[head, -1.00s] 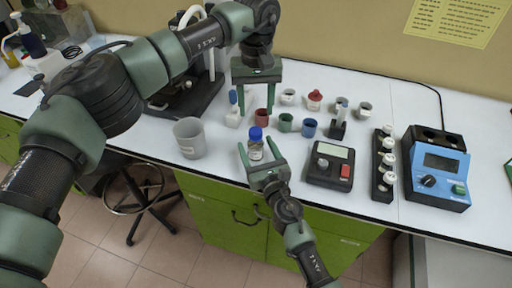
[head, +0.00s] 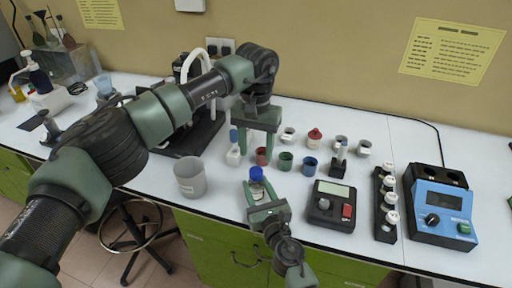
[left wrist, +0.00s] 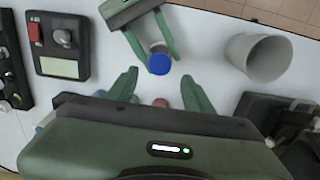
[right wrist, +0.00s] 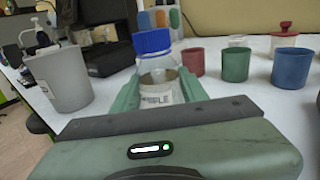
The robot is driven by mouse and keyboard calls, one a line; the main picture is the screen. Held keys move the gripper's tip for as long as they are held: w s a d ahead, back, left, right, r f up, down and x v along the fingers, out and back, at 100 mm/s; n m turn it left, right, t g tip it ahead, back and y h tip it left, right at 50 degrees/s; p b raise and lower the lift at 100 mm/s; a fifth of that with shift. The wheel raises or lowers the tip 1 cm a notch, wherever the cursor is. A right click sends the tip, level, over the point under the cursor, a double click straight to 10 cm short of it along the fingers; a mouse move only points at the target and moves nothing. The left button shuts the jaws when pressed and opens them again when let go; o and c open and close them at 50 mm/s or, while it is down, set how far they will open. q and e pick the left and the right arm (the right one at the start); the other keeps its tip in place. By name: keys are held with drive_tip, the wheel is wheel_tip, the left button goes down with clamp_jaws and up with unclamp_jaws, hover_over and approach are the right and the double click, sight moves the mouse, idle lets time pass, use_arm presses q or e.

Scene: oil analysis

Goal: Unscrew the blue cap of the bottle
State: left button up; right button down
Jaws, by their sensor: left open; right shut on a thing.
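The bottle (right wrist: 160,77) is clear glass with a white label and a blue cap (right wrist: 152,41). My right gripper (right wrist: 159,90) is shut on the bottle body, below the cap. In the head view the bottle is upright near the front edge of the bench, with its blue cap (head: 256,174) on top. My left gripper (head: 254,150) is open, pointing down behind the bottle. In the left wrist view the cap (left wrist: 159,63) shows just beyond the open fingertips (left wrist: 160,80), with nothing between them.
A grey beaker (head: 190,177) stands left of the bottle. Red (head: 262,156), green (head: 285,161) and blue (head: 310,166) cups stand behind it. A scale (head: 331,203), a rack of vials (head: 387,207) and a blue device (head: 441,205) are to the right.

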sight(256, 170)
use_arm(q)
wheel_tip(256, 170, down, 7)
idle(0.3)
